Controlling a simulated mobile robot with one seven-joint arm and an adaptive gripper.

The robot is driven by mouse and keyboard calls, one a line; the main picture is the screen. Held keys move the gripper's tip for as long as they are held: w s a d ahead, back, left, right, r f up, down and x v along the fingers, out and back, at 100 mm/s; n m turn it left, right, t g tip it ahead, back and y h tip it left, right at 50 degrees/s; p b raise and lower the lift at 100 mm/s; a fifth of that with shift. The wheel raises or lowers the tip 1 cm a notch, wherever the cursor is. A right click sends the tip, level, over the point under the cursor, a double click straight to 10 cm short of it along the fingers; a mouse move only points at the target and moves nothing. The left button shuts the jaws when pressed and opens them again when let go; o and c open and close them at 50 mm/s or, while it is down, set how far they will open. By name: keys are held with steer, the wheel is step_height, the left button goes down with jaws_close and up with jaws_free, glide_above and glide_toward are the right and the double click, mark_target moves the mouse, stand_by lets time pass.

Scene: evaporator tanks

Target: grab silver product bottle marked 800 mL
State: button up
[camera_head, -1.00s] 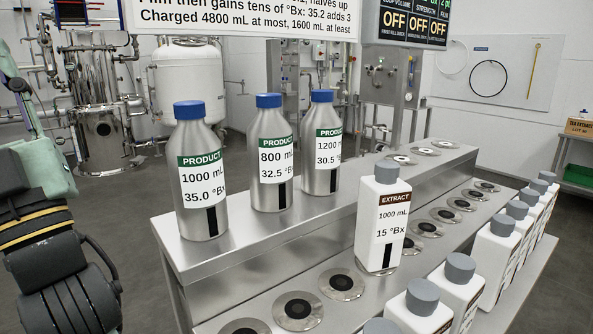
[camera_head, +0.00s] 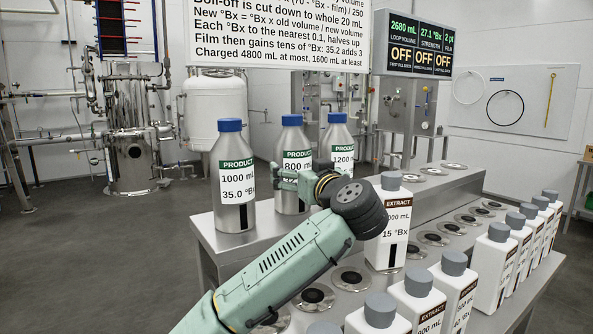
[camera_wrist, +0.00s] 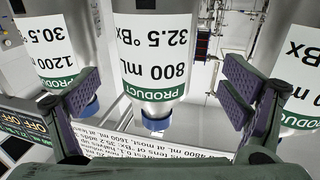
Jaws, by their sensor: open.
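The silver 800 mL product bottle (camera_head: 292,135) stands upright on the raised metal shelf, middle of three silver bottles with blue caps. Its label reads 800 mL, 32.5 °Bx. In the wrist view, which is upside down, the 800 mL bottle (camera_wrist: 155,60) appears between the two finger pads, with space on both sides. My gripper (camera_head: 286,180) is at its front in the head view and hides its lower label. The fingers of my gripper (camera_wrist: 160,98) are open and apart. I cannot tell how deep the bottle sits between them.
The 1000 mL bottle (camera_head: 233,180) stands to the left and the 1200 mL bottle (camera_head: 341,141) to the right, both close by. A white extract bottle (camera_head: 391,245) stands on the lower step, partly behind my wrist. Several white bottles line the front right.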

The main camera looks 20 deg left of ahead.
steer(key=shift+o, duration=0.3)
steer(key=p+x, duration=0.2)
steer(key=x, duration=0.4)
steer(key=shift+d, duration=0.15)
steer(key=shift+w+a+f, duration=0.25)
steer(key=shift+w+a, duration=0.05)
steer(key=shift+w, duration=0.2)
steer(key=shift+c, duration=0.4)
steer(key=c, duration=1.2)
